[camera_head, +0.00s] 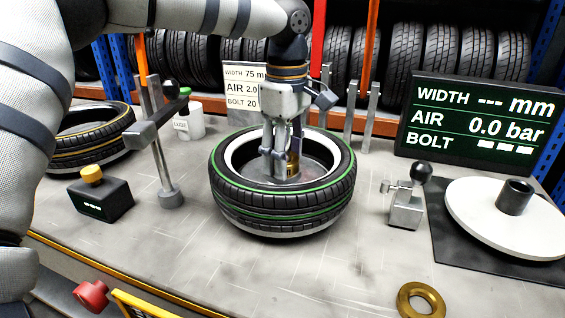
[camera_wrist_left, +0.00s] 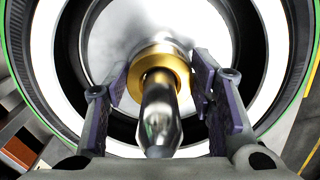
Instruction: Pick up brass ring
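A flat brass ring (camera_head: 421,299) lies on the table at the front right, partly cut off by the bottom edge. A second brass ring or collar (camera_wrist_left: 160,65) sits around a shiny metal post (camera_wrist_left: 158,115) at the middle of the tyre's hub in the left wrist view. My left gripper (camera_head: 281,172) points down inside the green-striped tyre (camera_head: 285,208). Its fingers stand open on either side of the post and collar, with gaps visible in the wrist view. My right gripper is not in view.
A clamp stand (camera_head: 168,197) and a black box with a yellow knob (camera_head: 102,199) stand left of the tyre. A small lever device (camera_head: 405,208) and a white disc (camera_head: 490,228) are at right. The display (camera_head: 470,118) stands behind. The front middle table is clear.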

